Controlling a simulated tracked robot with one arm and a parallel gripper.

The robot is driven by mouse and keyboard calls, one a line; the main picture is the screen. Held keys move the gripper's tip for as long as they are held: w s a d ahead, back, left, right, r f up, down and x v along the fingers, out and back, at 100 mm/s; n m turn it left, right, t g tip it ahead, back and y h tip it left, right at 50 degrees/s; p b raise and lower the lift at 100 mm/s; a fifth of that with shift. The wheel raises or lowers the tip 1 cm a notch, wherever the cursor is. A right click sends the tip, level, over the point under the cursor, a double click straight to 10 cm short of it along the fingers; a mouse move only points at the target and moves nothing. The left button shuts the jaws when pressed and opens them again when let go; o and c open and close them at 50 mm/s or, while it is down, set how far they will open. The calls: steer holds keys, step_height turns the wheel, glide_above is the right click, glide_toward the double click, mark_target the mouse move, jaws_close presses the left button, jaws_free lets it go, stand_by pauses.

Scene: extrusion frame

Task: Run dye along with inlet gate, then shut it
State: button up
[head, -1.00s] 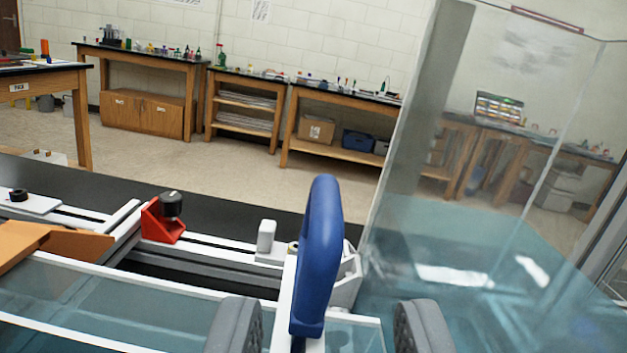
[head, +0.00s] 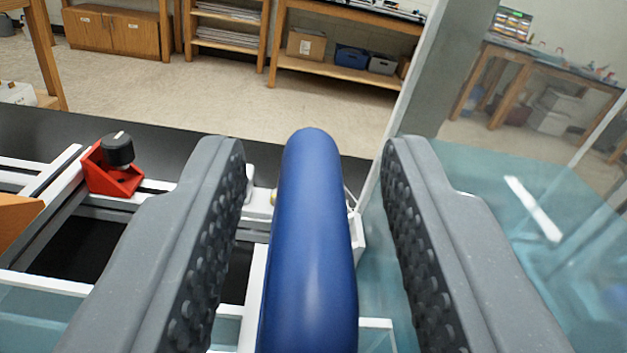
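A thick blue handle (head: 308,240) stands upright in the middle of the head view, on a white frame bar. It looks like the handle of the inlet gate; the gate plate itself is hidden below it. My gripper (head: 315,150) is open, with one grey ridged finger on each side of the handle. Gaps show between the handle and both fingers. A black knob (head: 117,149) with a white mark sits on a red bracket (head: 112,176) at the left; I cannot tell whether it controls the dye.
A clear-walled tank of teal water (head: 480,185) stands at the right, its wall edge close to the right finger. White rails (head: 45,178) and an orange part (head: 15,218) lie at the left. Wooden benches (head: 345,35) stand far behind across open floor.

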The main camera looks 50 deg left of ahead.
jaws_close()
steer(key=shift+f, duration=1.05)
steer(key=shift+o, duration=0.6)
jaws_free()
steer(key=shift+f, duration=0.1)
steer(key=b+v, duration=0.1)
steer(key=v, duration=1.2)
steer(key=shift+s+d, duration=0.15)
steer(key=shift+d, duration=0.2)
